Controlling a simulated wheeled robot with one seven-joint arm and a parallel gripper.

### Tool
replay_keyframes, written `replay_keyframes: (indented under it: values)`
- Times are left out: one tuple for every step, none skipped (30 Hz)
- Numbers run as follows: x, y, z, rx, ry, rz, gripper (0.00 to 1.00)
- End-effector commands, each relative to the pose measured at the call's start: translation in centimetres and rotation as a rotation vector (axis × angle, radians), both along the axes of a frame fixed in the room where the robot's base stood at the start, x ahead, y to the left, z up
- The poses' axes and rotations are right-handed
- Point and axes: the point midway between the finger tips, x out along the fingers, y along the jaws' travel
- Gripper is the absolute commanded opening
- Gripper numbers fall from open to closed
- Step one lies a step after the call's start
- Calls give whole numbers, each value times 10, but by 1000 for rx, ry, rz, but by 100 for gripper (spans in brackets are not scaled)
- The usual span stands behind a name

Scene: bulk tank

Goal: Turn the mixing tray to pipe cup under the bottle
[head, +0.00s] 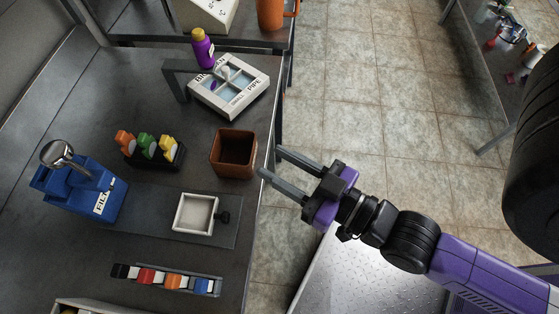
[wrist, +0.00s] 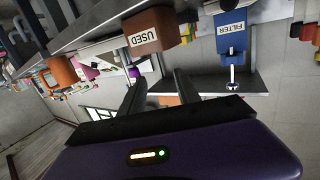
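The mixing tray (head: 243,103) is a white square tray on the bench near its right edge. A purple bottle with a yellow cap (head: 203,50) stands upright over the tray's far left corner, by a dark bracket (head: 181,68). I cannot tell exactly which compartment is under it. The bottle also shows in the wrist view (wrist: 133,72). My gripper (head: 270,161) is open and empty, just off the bench edge by the brown bin, nearer than the tray and apart from it.
A blue filter box (head: 79,197), a rack of coloured pieces (head: 150,150), a square white tray (head: 195,227) and a row of coloured blocks (head: 166,278) occupy the bench. Tiled floor (head: 360,90) is clear to the right.

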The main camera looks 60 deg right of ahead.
Motion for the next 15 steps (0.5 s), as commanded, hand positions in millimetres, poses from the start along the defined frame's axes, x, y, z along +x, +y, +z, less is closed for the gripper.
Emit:
replay_keyframes:
  values:
    - [0,0,0,0,0,0,39]
    - [0,0,0,0,0,0,39]
    - [0,0,0,0,0,0,39]
    - [0,0,0,0,0,-1,39]
    - [0,-1,-1,0,0,-4,39]
    - [2,-3,-1,0,-8,-10,39]
    - [5,-4,1,-2,-17,-15,39]
    - [9,-7,3,-6,-32,-22,39]
    - [16,-13,8,-15,-56,-33,39]
    - [23,-19,12,-24,-77,-46,39]
    - [29,-26,17,-34,-102,-60,39]
    - [39,-38,24,-45,-138,-83,39]
    - [47,-48,28,-49,-162,-102,39]
    - [54,-59,32,-51,-181,-123,39]
    - [65,-75,35,-53,-197,-150,39]
